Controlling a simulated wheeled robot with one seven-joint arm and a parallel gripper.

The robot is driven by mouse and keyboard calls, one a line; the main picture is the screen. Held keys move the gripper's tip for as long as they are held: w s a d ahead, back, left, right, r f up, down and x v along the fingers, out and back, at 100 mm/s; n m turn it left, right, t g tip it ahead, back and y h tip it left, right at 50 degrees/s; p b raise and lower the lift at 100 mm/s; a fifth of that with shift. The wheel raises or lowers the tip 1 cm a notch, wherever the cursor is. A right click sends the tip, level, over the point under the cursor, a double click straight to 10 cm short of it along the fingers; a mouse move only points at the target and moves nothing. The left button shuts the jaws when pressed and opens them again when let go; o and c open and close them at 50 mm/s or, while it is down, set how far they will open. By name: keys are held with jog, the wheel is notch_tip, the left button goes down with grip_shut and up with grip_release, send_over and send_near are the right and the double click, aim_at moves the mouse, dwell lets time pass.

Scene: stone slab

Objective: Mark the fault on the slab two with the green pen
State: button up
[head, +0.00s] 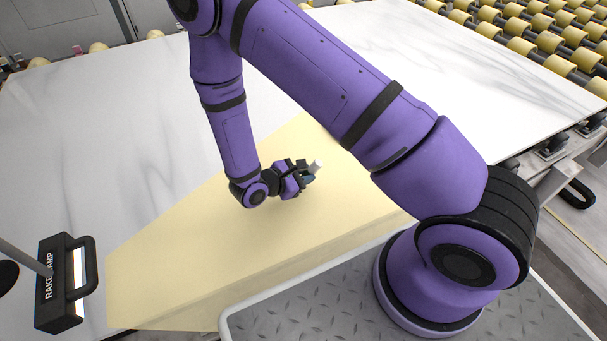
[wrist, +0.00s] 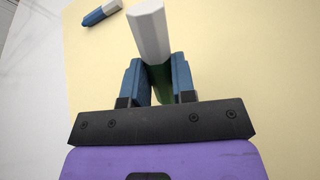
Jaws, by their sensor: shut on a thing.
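My gripper (head: 307,174) is shut on the green pen (head: 317,165), over the pale yellow area in the head view. In the wrist view the pen's white end (wrist: 149,35) sticks out past the blue fingers of my gripper (wrist: 157,80), and its green part shows between them. A large white slab with grey veins (head: 90,110) spans the head view behind and beside my arm. No slab number can be read, and I cannot make out a fault; my arm hides part of the slab.
A blue pen with a white end (wrist: 101,13) lies on the yellow sheet (head: 190,265) in the wrist view. Yellow rollers (head: 540,40) line the back right. Bare slab lies left of my arm.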

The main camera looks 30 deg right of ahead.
jog(key=shift+s+d, duration=0.4)
jog(key=shift+d, duration=0.3)
dwell(1.1)
jog(key=shift+r, duration=3.55)
jog(key=w+d+r+n+t+y, duration=0.2)
jog(key=w+r+n+t+y, duration=0.2)
jog(key=w+r, duration=0.4)
jog(key=w+d+r+n+t+y, duration=0.1)
jog(key=w+r+n+t+y, duration=0.4)
jog(key=w, duration=0.9)
notch_tip(320, 180, up, 3)
jog(key=n+t, duration=0.1)
jog(key=n, duration=0.2)
jog(key=shift+d, duration=0.4)
